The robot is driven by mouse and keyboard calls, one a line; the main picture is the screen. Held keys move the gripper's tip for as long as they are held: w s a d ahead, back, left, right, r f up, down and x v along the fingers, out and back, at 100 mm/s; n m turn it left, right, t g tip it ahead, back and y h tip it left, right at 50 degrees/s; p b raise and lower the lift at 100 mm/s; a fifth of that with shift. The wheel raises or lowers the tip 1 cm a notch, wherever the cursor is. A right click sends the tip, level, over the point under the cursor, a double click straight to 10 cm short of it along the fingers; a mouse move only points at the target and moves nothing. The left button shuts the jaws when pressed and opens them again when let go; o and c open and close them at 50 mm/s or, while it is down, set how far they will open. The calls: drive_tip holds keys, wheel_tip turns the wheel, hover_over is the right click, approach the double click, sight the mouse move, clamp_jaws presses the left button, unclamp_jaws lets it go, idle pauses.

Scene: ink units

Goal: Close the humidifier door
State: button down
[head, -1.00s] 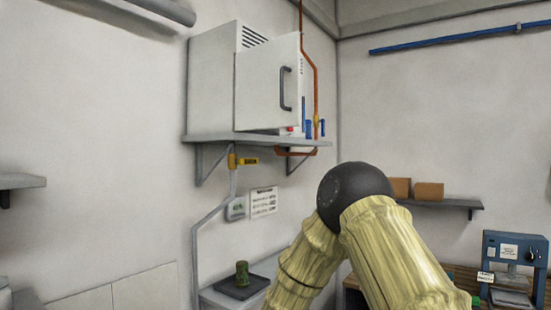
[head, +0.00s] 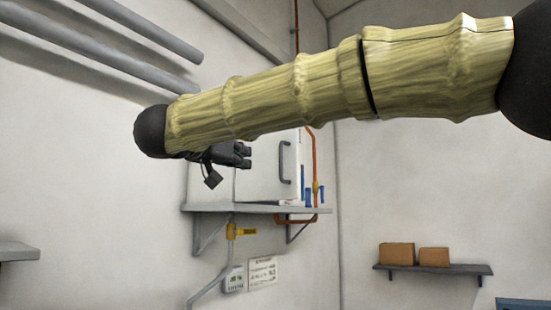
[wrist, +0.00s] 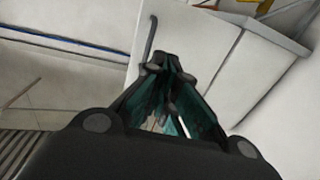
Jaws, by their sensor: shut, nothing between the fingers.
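The humidifier (head: 205,178) is a white box on a wall shelf, largely hidden behind my arm in the head view. Its white door (head: 258,180) has a dark upright handle (head: 285,162) near its right edge. The door looks swung out from the body, but I cannot tell how far. My gripper (head: 246,155) hangs under the arm's end, overlapping the humidifier's left part in the picture. In the wrist view my gripper (wrist: 170,68) is shut and empty. Its tips overlap the white door (wrist: 205,50), close to the handle (wrist: 150,38); contact cannot be told.
The grey shelf (head: 255,209) carries the humidifier, with blue fittings (head: 308,195) and an orange pipe (head: 315,170) at right. Grey pipes (head: 130,35) run along the upper left wall. A shelf with two brown boxes (head: 397,254) is at lower right.

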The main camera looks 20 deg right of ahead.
wheel_tip(320, 180, up, 3)
drive_tip(key=s, duration=0.3)
drive_tip(key=p+x, duration=0.6)
drive_tip(key=x, duration=0.8)
drive_tip(key=shift+w+r, duration=0.1)
drive_tip(key=shift+w, duration=0.05)
